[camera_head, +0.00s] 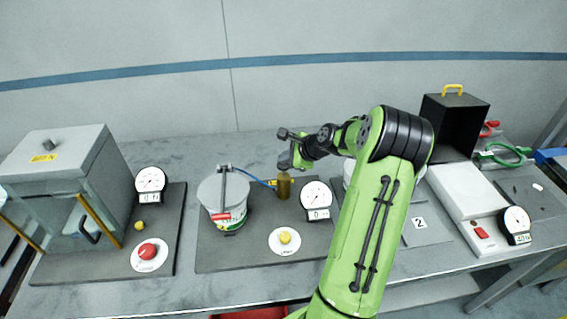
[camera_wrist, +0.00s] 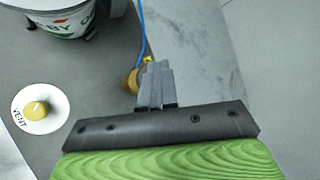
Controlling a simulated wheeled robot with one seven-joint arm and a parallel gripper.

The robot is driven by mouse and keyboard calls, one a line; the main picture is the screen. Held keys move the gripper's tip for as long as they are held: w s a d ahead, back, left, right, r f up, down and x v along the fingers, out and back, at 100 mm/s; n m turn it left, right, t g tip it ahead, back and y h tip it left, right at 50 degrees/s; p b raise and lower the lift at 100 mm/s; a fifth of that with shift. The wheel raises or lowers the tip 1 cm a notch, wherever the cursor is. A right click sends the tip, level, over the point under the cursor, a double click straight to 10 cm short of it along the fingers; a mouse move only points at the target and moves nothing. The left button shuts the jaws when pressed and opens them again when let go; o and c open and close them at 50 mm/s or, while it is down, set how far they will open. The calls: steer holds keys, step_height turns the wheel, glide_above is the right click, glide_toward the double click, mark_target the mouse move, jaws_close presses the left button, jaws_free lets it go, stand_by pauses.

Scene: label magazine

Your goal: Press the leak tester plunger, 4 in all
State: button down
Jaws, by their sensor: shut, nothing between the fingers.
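The leak tester has a white tub (camera_head: 222,205) under a clamp bar, with a blue hose (camera_head: 250,176) running to an upright brass cylinder (camera_head: 284,187). Its plunger top is hidden by my gripper. My gripper (camera_head: 288,164) is shut and empty, just above the cylinder; I cannot tell whether it touches. In the wrist view the shut fingers (camera_wrist: 155,82) partly cover the brass cylinder (camera_wrist: 130,82). The tester's gauge (camera_head: 316,197) stands right of the cylinder and its display seems to read 0.
A yellow vent knob (camera_head: 285,238) on a white disc lies in front of the cylinder; it also shows in the wrist view (camera_wrist: 37,110). A clear-walled chamber (camera_head: 75,170) with a red button (camera_head: 147,251) is at left. A black box (camera_head: 456,125) and white device (camera_head: 466,200) are at right.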

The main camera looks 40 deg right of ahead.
mark_target(286, 165)
steer(key=shift+s+f+b, duration=0.1)
steer(key=shift+f+b, duration=0.65)
steer(key=shift+f, duration=0.7)
stand_by(0.7)
steer(key=shift+r, duration=0.1)
steer(key=shift+r+p, duration=2.2)
steer(key=shift+r, duration=0.1)
step_height(286, 165, up, 5)
steer(key=p, duration=0.4)
stand_by(1.5)
